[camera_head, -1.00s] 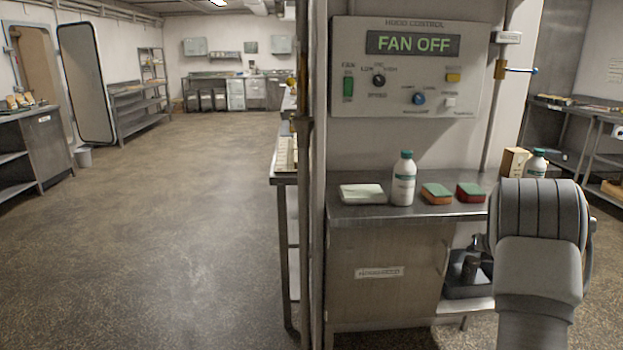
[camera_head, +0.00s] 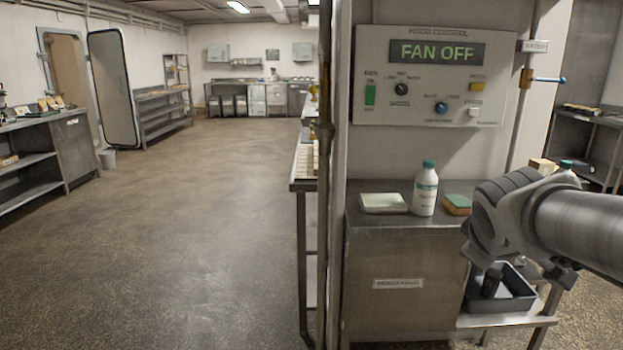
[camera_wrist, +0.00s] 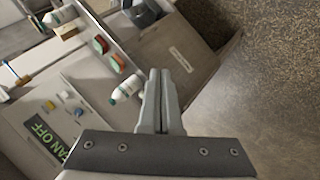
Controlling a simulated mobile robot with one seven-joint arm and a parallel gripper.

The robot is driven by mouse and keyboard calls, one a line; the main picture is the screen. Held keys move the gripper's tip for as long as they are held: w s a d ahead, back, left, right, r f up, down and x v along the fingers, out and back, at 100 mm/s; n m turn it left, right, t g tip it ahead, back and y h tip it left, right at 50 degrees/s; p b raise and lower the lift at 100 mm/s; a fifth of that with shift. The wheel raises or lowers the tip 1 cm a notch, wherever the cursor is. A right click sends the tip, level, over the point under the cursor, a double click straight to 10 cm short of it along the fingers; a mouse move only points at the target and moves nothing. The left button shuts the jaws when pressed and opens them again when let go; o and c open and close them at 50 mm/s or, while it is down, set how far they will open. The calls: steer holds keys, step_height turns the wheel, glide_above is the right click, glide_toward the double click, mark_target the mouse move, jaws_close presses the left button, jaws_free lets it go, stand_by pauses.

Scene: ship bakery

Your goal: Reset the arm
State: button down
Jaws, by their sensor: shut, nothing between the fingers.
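My gripper (camera_wrist: 161,88) shows in the wrist view with its two fingers together and nothing between them. Its tips point toward the steel counter, near the white bottle (camera_wrist: 127,88) in the picture. In the head view my arm reaches in from the right, in front of the counter's right part; the gripper's fingers do not show there. The hood control panel (camera_head: 430,95) on the wall reads FAN OFF, and part of it also shows in the wrist view (camera_wrist: 62,118).
The steel counter (camera_head: 375,232) carries a pale folded cloth or pad (camera_head: 383,203), a white bottle with a green cap (camera_head: 425,190) and a sponge (camera_head: 457,204). A black tray (camera_head: 510,295) sits on the lower shelf at right. The floor (camera_head: 190,220) at left is clear.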

steer(key=s+a+f+m+g+y, duration=0.1)
steer(key=s+a+f+m+y, duration=0.15)
steer(key=s+a, duration=0.45)
steer(key=s+a+f+m+g+y, duration=0.1)
steer(key=s+a+f+m+y, duration=0.15)
steer(key=s+a, duration=0.4)
step_height(320, 180, up, 17)
steer(key=s+m+p, duration=0.1)
steer(key=s+p, duration=0.1)
steer(key=p, duration=1.6)
steer(key=shift+s+d+g+h, duration=0.2)
steer(key=shift+s+g+h, duration=0.1)
